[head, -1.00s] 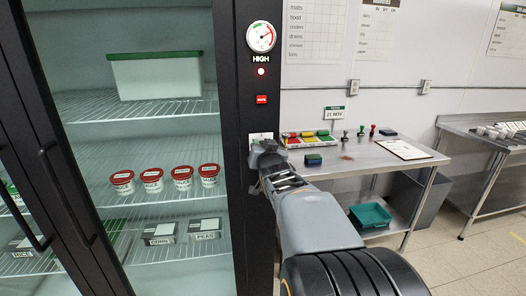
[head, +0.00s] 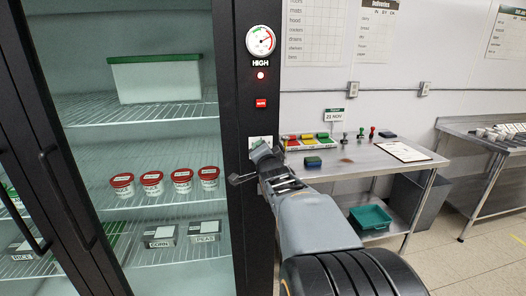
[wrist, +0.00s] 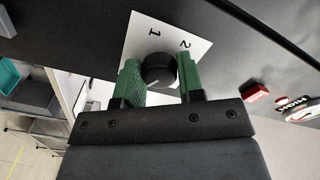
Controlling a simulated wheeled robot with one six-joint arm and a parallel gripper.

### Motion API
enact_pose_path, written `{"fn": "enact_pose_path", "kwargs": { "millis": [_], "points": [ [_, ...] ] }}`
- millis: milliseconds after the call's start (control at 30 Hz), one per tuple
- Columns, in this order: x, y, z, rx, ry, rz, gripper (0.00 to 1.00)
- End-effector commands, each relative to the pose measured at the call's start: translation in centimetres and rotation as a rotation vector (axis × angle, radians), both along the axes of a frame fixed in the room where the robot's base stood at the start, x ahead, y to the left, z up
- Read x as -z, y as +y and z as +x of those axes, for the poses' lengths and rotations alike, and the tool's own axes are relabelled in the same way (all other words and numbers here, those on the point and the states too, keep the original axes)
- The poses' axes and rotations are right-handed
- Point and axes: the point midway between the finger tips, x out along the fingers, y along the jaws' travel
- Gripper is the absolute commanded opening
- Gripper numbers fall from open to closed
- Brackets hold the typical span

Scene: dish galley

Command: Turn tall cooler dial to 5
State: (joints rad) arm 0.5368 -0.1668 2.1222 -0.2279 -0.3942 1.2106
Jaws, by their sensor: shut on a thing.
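The tall cooler's dial (wrist: 158,70) is a round black knob on a white plate (wrist: 140,38) in the wrist view. The numbers 1 and 2 show on the plate; its other numbers are hidden. A pale mark shows on the knob, on the side towards my gripper's palm. My gripper (wrist: 160,74) has its green finger pads on both sides of the knob and is shut on it. In the head view my gripper (head: 262,160) is at the cooler's black post, and it hides the dial and most of the plate (head: 260,140).
A glass door with stocked shelves is left. A steel table (head: 370,165) with stamps stands right, close to my arm.

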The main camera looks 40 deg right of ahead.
Motion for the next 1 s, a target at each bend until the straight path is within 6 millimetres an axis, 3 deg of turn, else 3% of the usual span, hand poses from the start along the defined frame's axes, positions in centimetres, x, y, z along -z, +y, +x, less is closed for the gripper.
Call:
{"fn": "enact_pose_path", "kwargs": {
  "millis": [700,733,1000],
  "points": [
    [0.41,0.02,0.02,0.000,-0.019,0.062,0.12],
    [0.41,0.02,0.02,0.000,-0.019,0.062,0.37],
    [0.20,-0.04,-0.02,0.001,-0.024,0.058,0.60]
  ]
}}
